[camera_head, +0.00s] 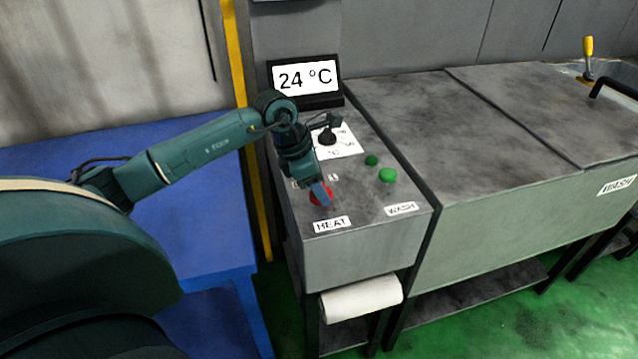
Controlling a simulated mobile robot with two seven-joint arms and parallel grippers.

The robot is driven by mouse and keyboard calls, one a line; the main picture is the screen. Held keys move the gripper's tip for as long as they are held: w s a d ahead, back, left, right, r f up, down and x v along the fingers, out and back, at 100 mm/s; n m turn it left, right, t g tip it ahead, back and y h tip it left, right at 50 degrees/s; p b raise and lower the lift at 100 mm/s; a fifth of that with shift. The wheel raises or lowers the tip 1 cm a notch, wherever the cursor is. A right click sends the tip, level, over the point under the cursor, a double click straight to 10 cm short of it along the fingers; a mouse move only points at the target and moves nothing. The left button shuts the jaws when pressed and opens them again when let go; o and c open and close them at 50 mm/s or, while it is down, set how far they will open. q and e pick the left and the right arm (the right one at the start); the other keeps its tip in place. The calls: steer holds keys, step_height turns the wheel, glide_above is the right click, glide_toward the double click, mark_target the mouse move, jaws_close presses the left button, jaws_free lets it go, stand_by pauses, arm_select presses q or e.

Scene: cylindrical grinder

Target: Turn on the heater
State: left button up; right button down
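The control box (364,250) stands in the middle, with a HEAT label (332,223) at its front left. A red button (316,199) sits just behind that label, partly hidden by my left gripper (321,192). The gripper points down with its tip at the red button; I cannot tell whether it touches or presses it. The fingers show as one narrow block, so their opening is unclear. A black dial (327,136) on a white °C plate (342,147) lies behind, and a display (306,78) reads 24 °C. My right gripper is out of view.
Two green buttons, one larger (388,175) and one smaller (371,160), sit right of the gripper, near a WASH label (401,208). A blue table (215,205) and yellow post (238,60) stand left. A grey washing unit (520,190) stands right. A white roll (360,298) hangs below.

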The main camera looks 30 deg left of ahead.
arm_select(q)
steer(key=c, duration=0.4)
steer(key=shift+c, duration=0.2)
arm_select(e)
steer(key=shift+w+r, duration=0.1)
arm_select(q)
steer(key=shift+m+b, duration=0.4)
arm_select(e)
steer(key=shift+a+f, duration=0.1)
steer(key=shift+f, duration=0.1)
arm_select(q)
steer(key=shift+w, duration=0.1)
steer(key=shift+f+m+g+h+b, duration=0.1)
steer(key=shift+m+g+h+b, duration=0.25)
steer(key=shift+m+b, duration=0.5)
steer(key=shift+m+g, duration=0.25)
steer(key=shift+m, duration=0.5)
steer(key=shift+m+g+b, duration=0.3)
steer(key=shift+m+b, duration=0.35)
steer(key=shift+m, duration=0.05)
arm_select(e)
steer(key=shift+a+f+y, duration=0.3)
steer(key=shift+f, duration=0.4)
arm_select(q)
steer(key=shift+m, duration=0.3)
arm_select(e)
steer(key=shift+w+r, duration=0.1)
